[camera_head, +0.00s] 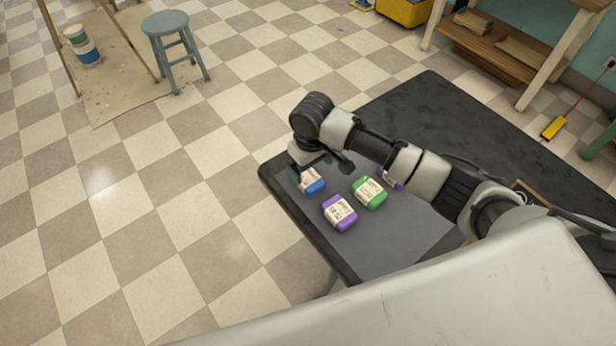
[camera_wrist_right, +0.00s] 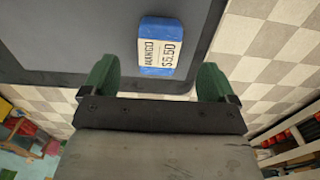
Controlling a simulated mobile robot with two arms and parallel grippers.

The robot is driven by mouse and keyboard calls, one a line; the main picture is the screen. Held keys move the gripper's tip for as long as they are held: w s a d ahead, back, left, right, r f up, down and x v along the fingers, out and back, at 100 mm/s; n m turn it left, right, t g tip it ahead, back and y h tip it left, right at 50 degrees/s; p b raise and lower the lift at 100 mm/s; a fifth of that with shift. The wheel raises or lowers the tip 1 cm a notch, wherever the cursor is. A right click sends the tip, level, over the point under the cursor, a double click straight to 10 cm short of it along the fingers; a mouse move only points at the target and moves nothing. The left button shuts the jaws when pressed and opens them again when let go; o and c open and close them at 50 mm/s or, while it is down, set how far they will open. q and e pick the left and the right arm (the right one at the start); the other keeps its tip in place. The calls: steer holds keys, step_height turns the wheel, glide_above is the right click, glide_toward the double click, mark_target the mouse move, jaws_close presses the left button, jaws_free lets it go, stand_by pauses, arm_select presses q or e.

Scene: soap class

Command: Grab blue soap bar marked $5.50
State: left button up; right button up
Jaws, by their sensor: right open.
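The blue soap bar (camera_head: 315,187) lies near the left corner of the dark table, partly hidden by my right gripper in the head view. In the right wrist view the blue soap bar (camera_wrist_right: 161,46) has a white label reading "MANGO" and "$5.50". My right gripper (camera_wrist_right: 160,72) is open, with its green fingers spread wider than the bar. The bar sits just beyond the fingertips, roughly centred between them, and is not held. In the head view my right gripper (camera_head: 321,166) is over the bar's far side. My left gripper is not in view.
A purple soap bar (camera_head: 340,212) and a green one (camera_head: 369,192) lie close to the blue bar. Another purple bar (camera_head: 390,180) is partly hidden by my right arm. The dark table's (camera_head: 440,100) far part is clear. A stool (camera_head: 172,45) stands away on the floor.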

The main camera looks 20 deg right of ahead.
mark_target(309, 179)
steer(key=shift+w+f, duration=0.15)
steer(key=shift+f, duration=0.35)
steer(key=shift+w+a+f, duration=0.1)
steer(key=shift+w+f, duration=0.05)
steer(key=shift+f, duration=1.2)
steer(key=shift+w+a+f, duration=0.1)
steer(key=shift+f, duration=1.25)
steer(key=shift+d+r, duration=0.1)
steer(key=c, duration=1.1)
steer(key=shift+o, duration=0.2)
